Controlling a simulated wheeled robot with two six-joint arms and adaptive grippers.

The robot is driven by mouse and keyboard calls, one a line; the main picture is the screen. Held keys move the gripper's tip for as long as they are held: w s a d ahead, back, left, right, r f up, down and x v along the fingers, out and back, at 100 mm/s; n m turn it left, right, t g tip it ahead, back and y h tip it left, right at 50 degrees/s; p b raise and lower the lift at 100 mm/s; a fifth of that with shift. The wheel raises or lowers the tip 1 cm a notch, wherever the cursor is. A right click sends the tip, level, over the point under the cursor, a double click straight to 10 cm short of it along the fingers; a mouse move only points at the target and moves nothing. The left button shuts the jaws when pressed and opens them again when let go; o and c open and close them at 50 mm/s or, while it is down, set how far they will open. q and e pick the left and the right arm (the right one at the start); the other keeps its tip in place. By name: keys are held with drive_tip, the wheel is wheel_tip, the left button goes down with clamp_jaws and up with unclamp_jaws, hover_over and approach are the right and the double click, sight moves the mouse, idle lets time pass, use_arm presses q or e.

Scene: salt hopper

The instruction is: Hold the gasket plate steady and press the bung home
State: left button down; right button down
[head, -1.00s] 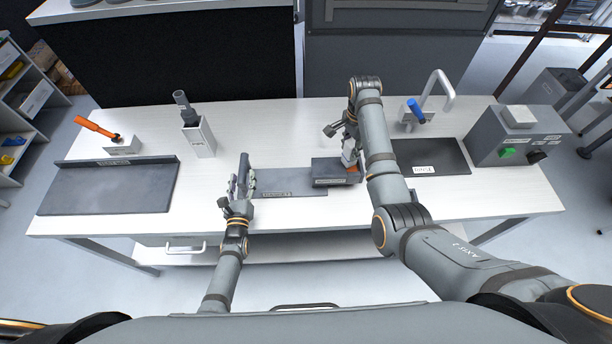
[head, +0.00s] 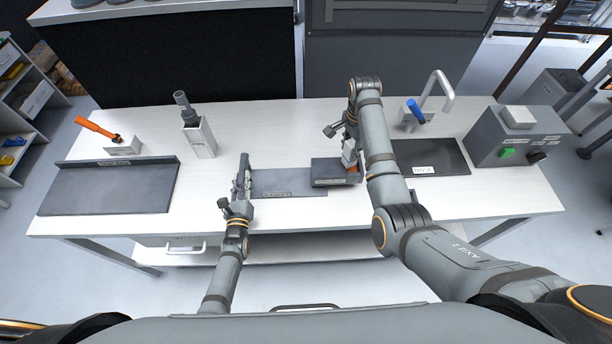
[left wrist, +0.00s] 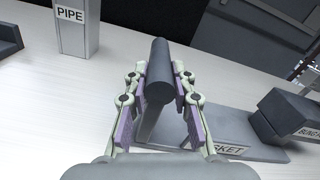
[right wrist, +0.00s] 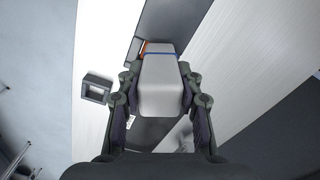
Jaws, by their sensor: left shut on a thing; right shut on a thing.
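The gasket plate (head: 290,182) is a flat grey sheet lying on the bench; its label shows in the left wrist view (left wrist: 232,150). A dark round upright bar (left wrist: 158,75) stands at its left end. My left gripper (head: 243,187) is shut around this bar. My right gripper (head: 350,150) is shut on a pale tapered piece (right wrist: 160,88) with a blue band and an orange end, likely the bung. Its orange end is at the right side of a dark labelled block (head: 330,170), which adjoins the plate. Whether that end touches or enters the block is hidden.
A pipe in a grey holder (head: 200,137), an orange-handled tool (head: 96,127) and a dark tray (head: 110,188) stand left. A dark mat (head: 440,157), a blue-handled tap (head: 416,112) and a control box (head: 518,137) stand right. The bench's back middle is clear.

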drive_tip(key=shift+s+f+b, duration=0.1)
drive_tip(key=shift+f+b, duration=0.25)
drive_tip(key=shift+b, duration=0.05)
idle(1.0)
drive_tip(key=r+m, duration=0.1)
drive_tip(key=d+r+m, duration=0.1)
drive_tip(key=r+m, duration=0.2)
drive_tip(key=shift+s+d+r+m, duration=0.25)
drive_tip(key=shift+m, duration=0.15)
drive_tip(key=shift+f, duration=0.15)
drive_tip(key=shift+f, duration=2.6)
